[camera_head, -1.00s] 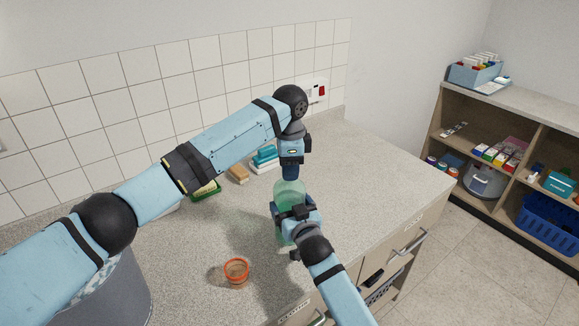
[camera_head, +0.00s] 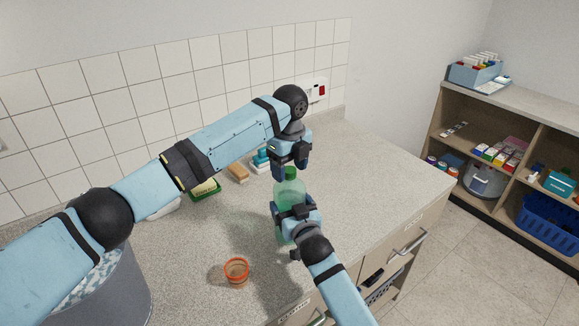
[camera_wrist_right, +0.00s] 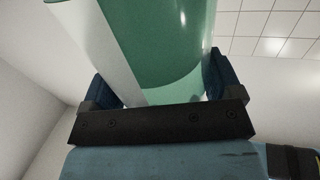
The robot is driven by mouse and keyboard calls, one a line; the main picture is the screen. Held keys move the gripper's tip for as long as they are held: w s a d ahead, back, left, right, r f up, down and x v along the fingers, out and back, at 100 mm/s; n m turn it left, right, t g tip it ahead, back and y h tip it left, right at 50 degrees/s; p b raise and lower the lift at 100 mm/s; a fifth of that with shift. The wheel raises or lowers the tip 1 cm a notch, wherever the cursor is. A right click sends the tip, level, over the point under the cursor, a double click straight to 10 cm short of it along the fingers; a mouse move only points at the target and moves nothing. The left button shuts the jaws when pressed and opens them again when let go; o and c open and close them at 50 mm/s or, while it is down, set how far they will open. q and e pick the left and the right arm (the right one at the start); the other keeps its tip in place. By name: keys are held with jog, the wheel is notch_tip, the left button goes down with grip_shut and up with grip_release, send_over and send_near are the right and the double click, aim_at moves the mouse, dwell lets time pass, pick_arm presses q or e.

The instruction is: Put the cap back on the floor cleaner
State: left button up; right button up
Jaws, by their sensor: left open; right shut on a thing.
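The floor cleaner is a translucent green bottle (camera_head: 289,190) standing upright on the counter. A dark green cap (camera_head: 291,173) sits on top of its neck; I cannot tell how tightly. My left gripper (camera_head: 291,167) is open just above the bottle, with its fingers apart on either side of the cap. My right gripper (camera_head: 294,214) is shut on the bottle's body from the near side. In the right wrist view the green bottle (camera_wrist_right: 165,45) with a white label fills the space between the fingers, and its cap is out of that view.
An orange-rimmed clear cup (camera_head: 236,270) stands on the counter near the front. A sponge in a green tray (camera_head: 205,193), a tan block (camera_head: 238,173) and blue-and-white items (camera_head: 261,162) lie behind. A grey bucket (camera_head: 120,292) is at left. The counter's right part is clear.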

pick_arm(q)
notch_tip(320, 180, up, 12)
dwell(0.5)
pick_arm(e)
jog(key=o, duration=1.5)
jog(key=shift+o, duration=0.2)
pick_arm(q)
jog(key=shift+f+b, duration=0.55)
jog(key=shift+b, duration=0.05)
pick_arm(e)
jog(key=v, duration=1.3)
jog(key=shift+s+d, duration=0.2)
jog(key=shift+s, duration=0.2)
pick_arm(q)
jog(key=shift+f, duration=0.1)
pick_arm(e)
jog(key=shift+f, duration=0.1)
